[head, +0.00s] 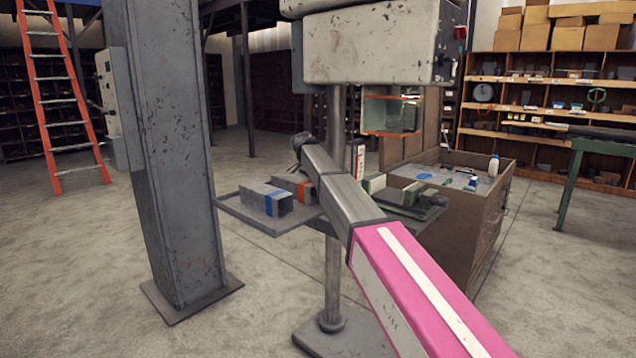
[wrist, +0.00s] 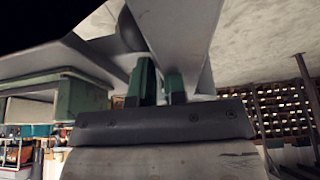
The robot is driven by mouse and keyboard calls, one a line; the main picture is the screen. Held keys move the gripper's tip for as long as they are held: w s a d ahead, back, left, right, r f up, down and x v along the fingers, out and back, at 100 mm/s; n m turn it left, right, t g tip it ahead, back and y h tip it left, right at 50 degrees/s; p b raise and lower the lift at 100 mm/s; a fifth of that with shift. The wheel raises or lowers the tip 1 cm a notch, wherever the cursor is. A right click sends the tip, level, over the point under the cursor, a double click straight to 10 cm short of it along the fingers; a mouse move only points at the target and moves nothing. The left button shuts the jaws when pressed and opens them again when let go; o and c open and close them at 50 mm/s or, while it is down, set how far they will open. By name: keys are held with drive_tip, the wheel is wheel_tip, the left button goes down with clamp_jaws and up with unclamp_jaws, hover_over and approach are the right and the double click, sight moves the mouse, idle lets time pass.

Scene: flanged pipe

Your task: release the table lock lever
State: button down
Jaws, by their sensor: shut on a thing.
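The drill press stands in the middle of the head view, with a grey table (head: 246,216) on a round column (head: 333,265). My arm crosses in front of the table and hides its middle, so neither the lock lever nor my gripper shows there. In the wrist view, my gripper (wrist: 160,86) has its two green-padded fingers close together under grey metal parts of the press. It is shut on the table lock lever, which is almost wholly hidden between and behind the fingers.
Blocks with a blue stripe (head: 266,200) and an orange stripe (head: 294,185) lie on the table's left side. A grey steel pillar (head: 170,150) stands left of the press. A brown bin (head: 478,225) stands close behind right. The floor at front left is clear.

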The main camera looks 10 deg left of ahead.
drive_tip(key=c, duration=1.2)
unclamp_jaws()
drive_tip(key=shift+o, duration=0.2)
drive_tip(key=shift+r, duration=0.1)
drive_tip(key=v, duration=1)
drive_tip(key=shift+r, duration=0.35)
drive_tip(key=shift+a, duration=0.15)
